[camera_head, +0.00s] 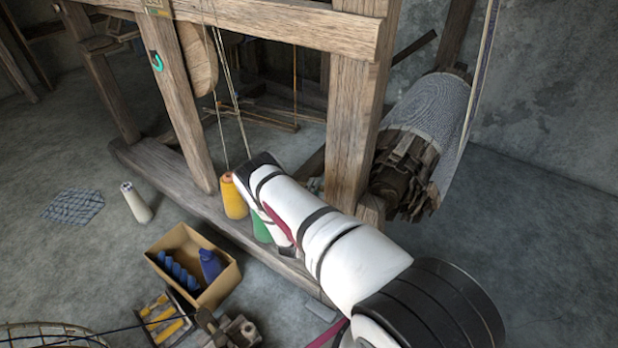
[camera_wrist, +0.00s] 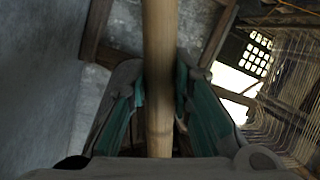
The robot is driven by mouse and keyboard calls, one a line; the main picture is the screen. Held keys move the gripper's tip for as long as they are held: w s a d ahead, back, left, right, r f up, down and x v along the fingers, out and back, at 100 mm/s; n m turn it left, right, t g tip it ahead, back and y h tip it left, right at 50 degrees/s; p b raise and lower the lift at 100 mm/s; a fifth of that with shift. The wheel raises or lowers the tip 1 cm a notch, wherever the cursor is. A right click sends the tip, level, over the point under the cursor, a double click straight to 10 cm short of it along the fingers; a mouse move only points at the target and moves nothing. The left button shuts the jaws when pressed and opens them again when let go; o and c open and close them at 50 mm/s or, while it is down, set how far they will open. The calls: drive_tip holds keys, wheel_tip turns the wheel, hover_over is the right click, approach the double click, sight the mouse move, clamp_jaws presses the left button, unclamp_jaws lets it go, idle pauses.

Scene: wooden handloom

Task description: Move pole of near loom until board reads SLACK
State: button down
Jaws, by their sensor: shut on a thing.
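In the wrist view a pale bamboo-like pole (camera_wrist: 160,40) runs from the top edge down between my two fingers. My gripper (camera_wrist: 160,92) is shut on it, with a green-lined finger on either side. In the head view my arm reaches to the near wooden loom (camera_head: 352,120), and my gripper and the pole are hidden behind the arm and loom frame. A small dark plate with a teal curved mark (camera_head: 156,61) is on a loom post. A small tag (camera_head: 157,8) sits on the top beam at the frame edge; I cannot read any word on either.
A cloth roll (camera_head: 430,110) is at the loom's right. Yellow (camera_head: 234,197) and green (camera_head: 261,227) cones stand by the arm. A cardboard box (camera_head: 222,284) with blue items, a white cone (camera_head: 136,203) and tools are on the floor. Floor at right is clear.

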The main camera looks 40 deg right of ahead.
drive_tip(key=shift+s+d+f+n, duration=0.1)
drive_tip(key=shift+s+f+n, duration=0.2)
drive_tip(key=shift+f, duration=0.35)
drive_tip(key=shift+s+f+n+b, duration=0.3)
drive_tip(key=shift+f+b, duration=0.15)
drive_tip(key=shift+b, duration=0.1)
drive_tip(key=shift+f, duration=0.1)
drive_tip(key=c, duration=1.4)
unclamp_jaws()
drive_tip(key=shift+w, duration=0.1)
